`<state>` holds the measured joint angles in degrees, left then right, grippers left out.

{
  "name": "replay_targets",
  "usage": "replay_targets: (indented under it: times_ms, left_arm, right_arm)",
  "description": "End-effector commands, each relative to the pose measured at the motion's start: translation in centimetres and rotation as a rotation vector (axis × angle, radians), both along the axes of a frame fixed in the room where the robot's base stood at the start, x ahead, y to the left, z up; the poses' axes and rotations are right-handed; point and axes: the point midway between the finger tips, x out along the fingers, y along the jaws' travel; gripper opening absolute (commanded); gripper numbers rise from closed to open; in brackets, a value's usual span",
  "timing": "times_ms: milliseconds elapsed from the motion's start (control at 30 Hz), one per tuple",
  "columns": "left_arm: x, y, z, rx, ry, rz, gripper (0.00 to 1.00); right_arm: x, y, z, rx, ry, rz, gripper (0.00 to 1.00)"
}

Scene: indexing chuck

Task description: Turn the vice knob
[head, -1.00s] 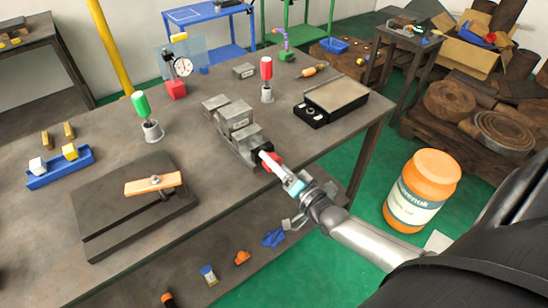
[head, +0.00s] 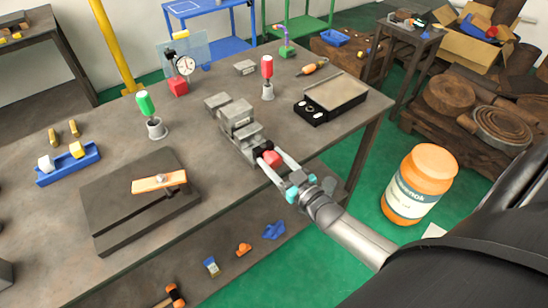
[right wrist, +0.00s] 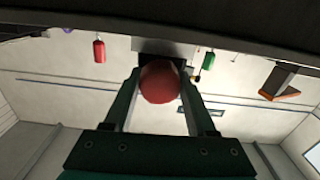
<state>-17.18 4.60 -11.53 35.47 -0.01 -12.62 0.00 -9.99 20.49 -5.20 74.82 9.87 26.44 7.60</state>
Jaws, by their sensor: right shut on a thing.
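The grey metal vice (head: 238,120) stands near the right front edge of the workbench. Its red knob (head: 271,158) faces the front edge. My right gripper (head: 272,161) reaches in from the lower right, with one finger on each side of the knob, and is shut on it. In the right wrist view the round red knob (right wrist: 159,82) sits between the fingertips, with the grey end of the vice (right wrist: 163,48) behind it. The far side of the knob is hidden. My left gripper is in neither view.
On the bench are a flat plate with an orange bar (head: 160,183), a blue tray (head: 68,165), a green-handled tool (head: 147,105), a red-handled tool (head: 267,68), a dial gauge (head: 184,65) and a black-based box (head: 331,97). An orange jar (head: 419,183) stands on the green floor.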

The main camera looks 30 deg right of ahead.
Motion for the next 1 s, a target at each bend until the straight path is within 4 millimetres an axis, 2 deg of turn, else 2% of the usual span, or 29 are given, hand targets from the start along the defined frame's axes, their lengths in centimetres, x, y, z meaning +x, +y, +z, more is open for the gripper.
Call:
replay_targets:
  times_ms: [467, 1000]
  left_arm:
    - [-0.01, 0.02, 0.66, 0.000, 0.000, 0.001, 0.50]
    - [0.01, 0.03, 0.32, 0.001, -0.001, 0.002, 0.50]
  right_arm:
    - [0.07, 0.15, 0.10, -0.451, -0.039, -0.001, 0.01]
    - [0.06, 0.24, -0.04, -0.964, -0.080, -0.002, 0.01]
